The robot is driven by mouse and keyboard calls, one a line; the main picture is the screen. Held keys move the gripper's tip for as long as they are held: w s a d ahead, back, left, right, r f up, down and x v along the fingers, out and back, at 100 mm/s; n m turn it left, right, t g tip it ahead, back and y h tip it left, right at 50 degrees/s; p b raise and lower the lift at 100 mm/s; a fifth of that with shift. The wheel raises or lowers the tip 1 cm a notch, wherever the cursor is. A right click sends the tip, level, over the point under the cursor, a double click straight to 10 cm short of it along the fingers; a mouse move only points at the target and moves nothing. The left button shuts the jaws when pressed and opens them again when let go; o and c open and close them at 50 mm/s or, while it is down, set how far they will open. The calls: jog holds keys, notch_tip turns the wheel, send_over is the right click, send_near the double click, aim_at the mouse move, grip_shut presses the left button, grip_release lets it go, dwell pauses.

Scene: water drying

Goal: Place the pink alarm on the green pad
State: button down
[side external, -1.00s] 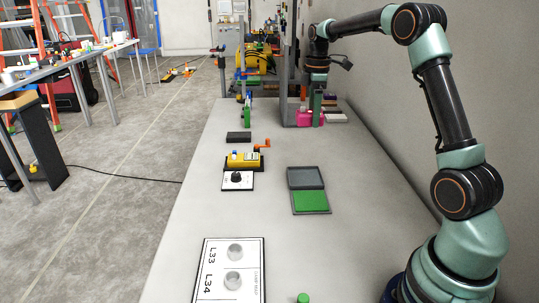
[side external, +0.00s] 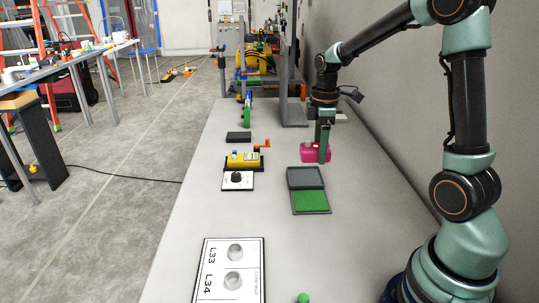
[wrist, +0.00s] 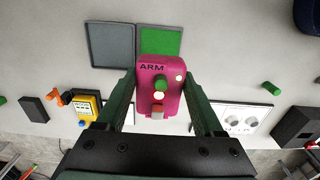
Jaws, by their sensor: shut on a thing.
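The pink alarm (side external: 310,154) is a small pink box held between the fingers of my gripper (side external: 324,140), just beyond the grey pad in the side view. In the wrist view the pink alarm (wrist: 159,75) shows "ARM" lettering, a red part and light buttons, with a finger of my gripper (wrist: 160,95) on each side. The green pad (side external: 311,201) lies flat and bare on the table, nearer the side camera than the grey pad. In the wrist view the green pad (wrist: 161,41) shows just past the alarm's top edge.
A grey pad (side external: 305,178) adjoins the green pad. A yellow box with an orange crank (side external: 243,160), a black block (side external: 238,137) and a white board marked L33 and L34 (side external: 226,268) lie to the left. A wall runs along the right.

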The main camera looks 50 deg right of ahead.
aim_at(314, 200)
notch_tip(314, 200, down, 14)
jog(key=shift+r, duration=0.1)
dwell(0.4)
jog(key=shift+f, duration=0.2)
grip_release()
